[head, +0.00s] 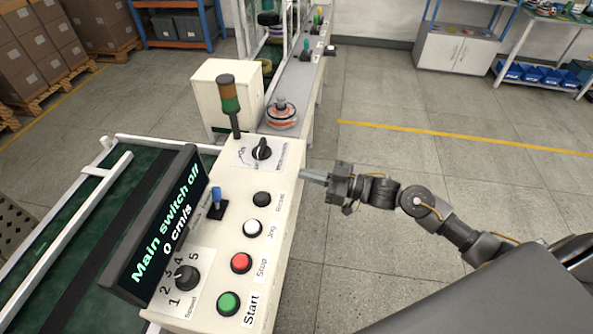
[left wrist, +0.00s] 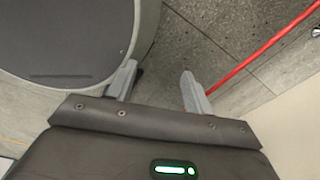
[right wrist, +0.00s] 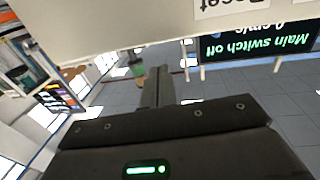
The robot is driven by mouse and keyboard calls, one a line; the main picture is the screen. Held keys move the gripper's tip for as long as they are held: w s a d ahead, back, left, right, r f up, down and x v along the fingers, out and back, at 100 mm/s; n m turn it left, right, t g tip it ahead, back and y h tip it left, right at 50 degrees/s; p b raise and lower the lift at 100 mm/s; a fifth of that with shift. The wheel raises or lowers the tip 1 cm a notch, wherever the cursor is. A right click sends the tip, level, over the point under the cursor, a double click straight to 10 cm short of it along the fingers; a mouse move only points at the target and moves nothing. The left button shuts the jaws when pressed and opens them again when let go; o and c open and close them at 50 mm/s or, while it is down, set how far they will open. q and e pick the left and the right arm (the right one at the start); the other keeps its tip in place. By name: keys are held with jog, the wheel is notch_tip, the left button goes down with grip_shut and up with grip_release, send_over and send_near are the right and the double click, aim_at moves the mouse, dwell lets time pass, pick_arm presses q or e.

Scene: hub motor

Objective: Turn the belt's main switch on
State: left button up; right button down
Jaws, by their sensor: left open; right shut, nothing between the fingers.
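The main switch (head: 261,149) is a black rotary knob at the far end of the white control panel (head: 215,255). The display (head: 165,228) reads "Main switch off" and "0 cm/s"; it also shows upside down in the right wrist view (right wrist: 283,42). My right gripper (head: 303,174) is shut and empty, at the right edge of the panel, to the right of and nearer than the main switch. It also shows shut in the right wrist view (right wrist: 158,72). My left gripper (left wrist: 158,75) is open and empty, seen only in the left wrist view.
The panel also carries a black Reset button (head: 262,199), a white Jog button (head: 253,228), a red Stop button (head: 241,263), a green Start button (head: 229,303), a speed knob (head: 187,278) and a blue-tipped lever (head: 216,200). A signal lamp (head: 229,95) stands near the switch. Floor to the right is clear.

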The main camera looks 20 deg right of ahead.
jog(key=shift+s+d, duration=0.15)
jog(key=shift+s, duration=0.1)
jog(key=w+d+n+g+y+b, duration=0.1)
jog(key=w+d+g+b, duration=0.1)
jog(key=w+d+b, duration=0.2)
jog(key=d+b, duration=0.1)
jog(key=b, duration=0.1)
jog(key=shift+w+d+n+b, duration=0.15)
jog(key=shift+w+n+b, duration=0.15)
jog(key=shift+w, duration=0.1)
